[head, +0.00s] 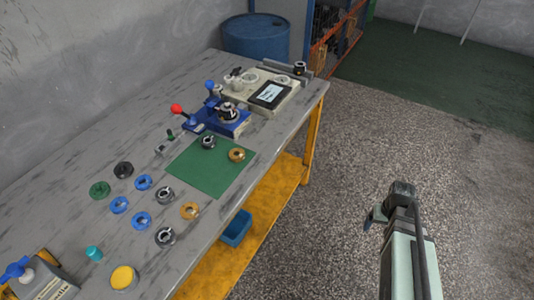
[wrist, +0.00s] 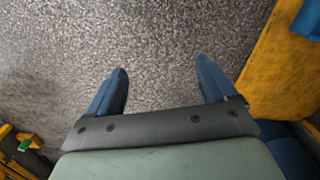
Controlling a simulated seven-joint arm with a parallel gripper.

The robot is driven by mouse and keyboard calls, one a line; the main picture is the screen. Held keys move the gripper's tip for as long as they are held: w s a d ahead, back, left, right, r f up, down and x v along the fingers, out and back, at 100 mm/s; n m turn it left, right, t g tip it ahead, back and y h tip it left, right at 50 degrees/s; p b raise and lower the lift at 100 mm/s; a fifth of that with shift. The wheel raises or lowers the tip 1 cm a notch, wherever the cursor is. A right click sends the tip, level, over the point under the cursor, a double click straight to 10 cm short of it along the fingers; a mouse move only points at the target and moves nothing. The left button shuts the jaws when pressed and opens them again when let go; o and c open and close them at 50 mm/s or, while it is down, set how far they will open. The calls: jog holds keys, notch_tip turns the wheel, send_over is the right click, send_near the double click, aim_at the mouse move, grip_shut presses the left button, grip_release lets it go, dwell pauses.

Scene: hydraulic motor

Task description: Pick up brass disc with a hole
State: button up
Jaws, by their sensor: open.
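A brass disc with a hole (head: 237,155) lies on the green mat (head: 205,181) on the workbench in the head view. A second brass-coloured ring (head: 189,211) lies on the bare bench in front of the mat. I cannot tell from the picture which one the task means. My gripper (wrist: 161,75) is open and empty in the wrist view, with its two blue fingers apart over speckled floor. In the head view my arm is at the right, over the floor and away from the bench. No brass disc shows in the wrist view.
A dark ring part (head: 208,142) lies on the mat near the brass disc. Several blue, green, black and steel rings lie to the left. A blue fixture with a red-knobbed lever (head: 177,109) stands behind the mat. A blue bin (head: 235,228) sits on the yellow lower shelf.

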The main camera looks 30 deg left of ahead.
jog(key=w+a+r+n, duration=0.2)
jog(key=w+a+r, duration=0.15)
jog(key=a, duration=0.35)
jog(key=w+a+r+n, duration=0.2)
jog(key=a+r+n, duration=0.1)
jog(key=a+r, duration=0.3)
jog(key=s+a+r+n, duration=0.2)
jog(key=a+r, duration=0.3)
jog(key=a, duration=0.4)
jog(key=s+a+r+n, duration=0.2)
jog(key=a+r+n, duration=0.2)
jog(key=a, duration=0.6)
jog(key=s+a+r+n, duration=0.2)
jog(key=a+r, duration=0.3)
jog(key=a, duration=0.5)
jog(key=shift+r+n, duration=0.4)
jog(key=shift+n, duration=0.1)
jog(key=s+a+r+n, duration=0.4)
jog(key=s+a+r, duration=0.4)
jog(key=a, duration=0.2)
send_near(237, 150)
jog(key=s+d+f, duration=0.1)
jog(key=s, duration=0.1)
jog(key=shift+w+f, duration=0.15)
jog(key=shift+f, duration=3.55)
jog(key=c, duration=1.3)
